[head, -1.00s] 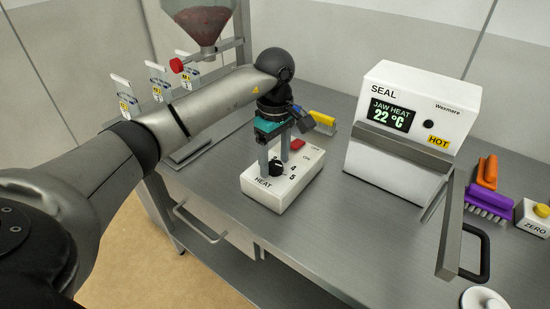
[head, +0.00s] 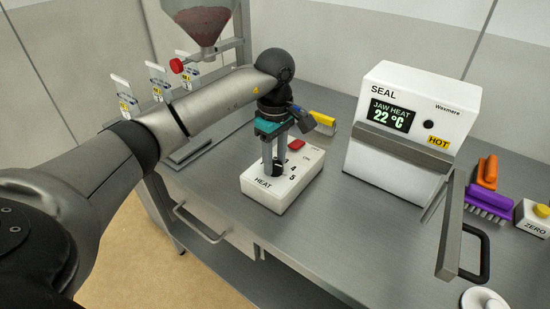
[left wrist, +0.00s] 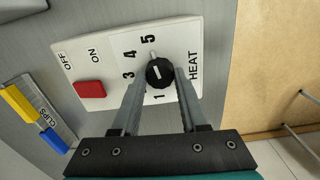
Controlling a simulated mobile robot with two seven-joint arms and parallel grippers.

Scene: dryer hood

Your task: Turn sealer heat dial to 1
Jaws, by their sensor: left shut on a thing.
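The sealer heat control box (head: 273,199) is white, marked HEAT, and sits on the metal table. Its black dial (left wrist: 160,73) shows in the left wrist view, with 1, 3, 4 and 5 around it; 2 is hidden behind a finger. A pale mark shows at the dial's side towards 4 and 5, but the exact setting is hard to read. My left gripper (head: 273,160) points down over the box, shut on the dial with one finger on each side. In the head view the fingers mostly hide the dial. My right gripper is not in view.
The box's red switch (left wrist: 89,89) lies beside the dial, near OFF and ON. The sealer (head: 408,125) reads 22 °C and stands at right, with its lever (head: 452,225) reaching forward. A yellow and blue clips holder (head: 322,120) is behind the box.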

